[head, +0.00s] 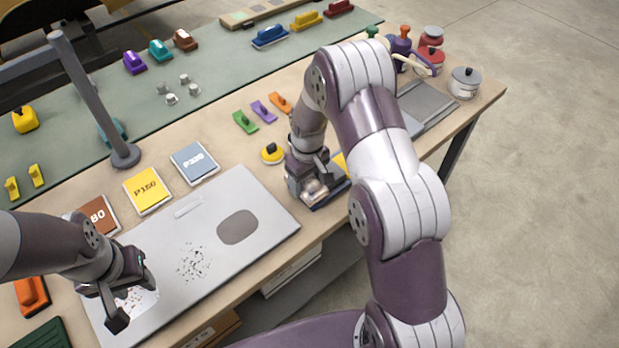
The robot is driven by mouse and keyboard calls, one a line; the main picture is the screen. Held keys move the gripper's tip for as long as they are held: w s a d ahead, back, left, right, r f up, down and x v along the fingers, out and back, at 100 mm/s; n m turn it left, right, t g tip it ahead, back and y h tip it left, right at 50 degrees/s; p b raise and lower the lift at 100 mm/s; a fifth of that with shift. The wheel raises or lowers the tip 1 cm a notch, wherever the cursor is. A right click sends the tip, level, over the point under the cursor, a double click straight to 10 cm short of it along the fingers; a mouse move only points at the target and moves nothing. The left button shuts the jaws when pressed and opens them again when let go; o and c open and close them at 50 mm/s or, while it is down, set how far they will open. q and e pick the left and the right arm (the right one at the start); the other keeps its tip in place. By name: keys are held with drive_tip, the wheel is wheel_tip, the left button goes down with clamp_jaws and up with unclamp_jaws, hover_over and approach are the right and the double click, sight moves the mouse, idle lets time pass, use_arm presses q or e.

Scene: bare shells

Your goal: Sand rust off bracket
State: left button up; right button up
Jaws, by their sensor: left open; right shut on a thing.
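A large light-grey metal panel (262,205), which may be the bracket, lies flat at the front of the bench. It has a dark-grey oval patch (238,227), a cluster of dark specks (193,262) and a pale speckled patch (142,304) at its left end. My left gripper (134,300) is open over that pale patch, partly hiding it. My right gripper (317,190) is shut on a dark blue block (331,194) just right of the panel; the gripper hides much of it. Sandpaper sheets lie behind the panel: brown 80 (98,214), yellow P150 (148,189) and blue-grey P220 (194,161).
A grey post (95,100) on a round base stands behind the sheets. Green, purple and orange small tools (263,111) and a yellow-black knob (272,153) lie mid-bench. Jars (465,82) stand far right. Several coloured blocks (160,49) sit on the green mat.

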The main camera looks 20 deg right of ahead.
drive_tip(key=r, duration=0.1)
drive_tip(key=r+p, duration=0.1)
drive_tip(key=r, duration=0.1)
drive_tip(key=shift+a+p, duration=0.3)
drive_tip(key=shift+a, duration=0.05)
drive_tip(key=shift+d+r+p, duration=0.2)
drive_tip(key=shift+r+p, duration=0.25)
drive_tip(key=shift+r, duration=0.05)
drive_tip(key=shift+d+r+p, duration=0.15)
drive_tip(key=shift+r+p, duration=0.3)
drive_tip(key=shift+a+r+p, duration=0.2)
drive_tip(key=shift+r+p, duration=0.7)
drive_tip(key=shift+r, duration=0.3)
drive_tip(key=shift+r+p, duration=0.3)
drive_tip(key=shift+r, duration=0.05)
drive_tip(key=shift+d+r, duration=0.15)
drive_tip(key=shift+s, duration=0.1)
